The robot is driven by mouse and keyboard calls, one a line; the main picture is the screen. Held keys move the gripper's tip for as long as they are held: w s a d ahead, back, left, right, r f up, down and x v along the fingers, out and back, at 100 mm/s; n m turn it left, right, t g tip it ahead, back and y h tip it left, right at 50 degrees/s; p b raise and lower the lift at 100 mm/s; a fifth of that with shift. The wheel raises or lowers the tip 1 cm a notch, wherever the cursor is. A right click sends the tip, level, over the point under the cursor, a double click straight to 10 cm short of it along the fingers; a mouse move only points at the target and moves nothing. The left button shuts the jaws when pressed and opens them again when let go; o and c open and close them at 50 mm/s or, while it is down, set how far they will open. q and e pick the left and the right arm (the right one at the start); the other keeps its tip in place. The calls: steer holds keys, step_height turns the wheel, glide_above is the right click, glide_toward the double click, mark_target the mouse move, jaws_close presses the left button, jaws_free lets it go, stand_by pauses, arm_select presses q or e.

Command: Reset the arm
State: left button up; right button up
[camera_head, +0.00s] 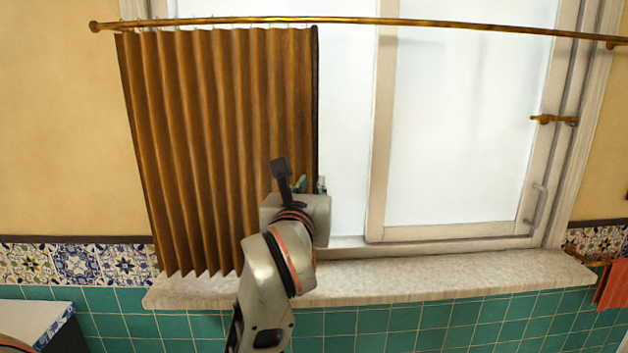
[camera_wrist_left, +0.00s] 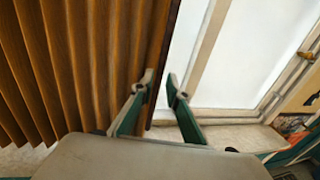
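My left gripper (camera_head: 311,186) is in front of the window, at the right edge of the brown pleated curtain (camera_head: 215,130). In the left wrist view its two green-and-grey fingers (camera_wrist_left: 160,88) stand apart. The dark right edge of the curtain (camera_wrist_left: 85,60) runs between or just behind them, with a bright gap beside the right finger. I cannot tell whether either finger touches the cloth. My left arm comes up from the bottom of the head view and hides part of the curtain and sill. My right gripper is not in view.
The curtain hangs from a brass rod (camera_head: 450,27) over the window's left part. The window (camera_head: 460,130) is uncovered on the right, with a brass latch (camera_head: 553,119). A pale stone sill (camera_head: 450,278) juts out below. A red cloth (camera_head: 611,285) hangs at far right.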

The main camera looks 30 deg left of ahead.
arm_select(q)
steer(key=shift+v, duration=1)
steer(key=shift+a+f, duration=0.1)
